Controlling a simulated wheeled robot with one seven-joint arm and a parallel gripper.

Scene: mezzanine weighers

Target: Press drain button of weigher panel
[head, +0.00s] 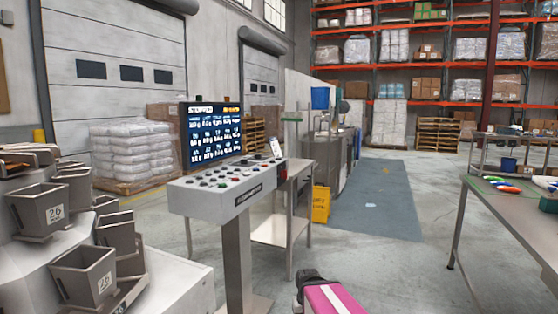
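The weigher panel (225,196) is a grey sloped console on a post, left of centre in the head view. Its top carries several small knobs and buttons in red, black, white and green. A lit blue screen (215,131) with rows of readings stands behind it. The buttons' labels are too small to read, so I cannot tell which one is the drain button. At the bottom edge, the dark end of my arm, likely my gripper (308,276), shows beyond a pink part with a white stripe. It is low, right of the panel's post and apart from it. Its fingers cannot be made out.
Grey weigher buckets (82,273) crowd the left foreground. A steel side table (274,233) stands right behind the panel, with a yellow bin (321,204) beyond it. A workbench (510,208) is at the right. The floor between the panel and workbench is clear.

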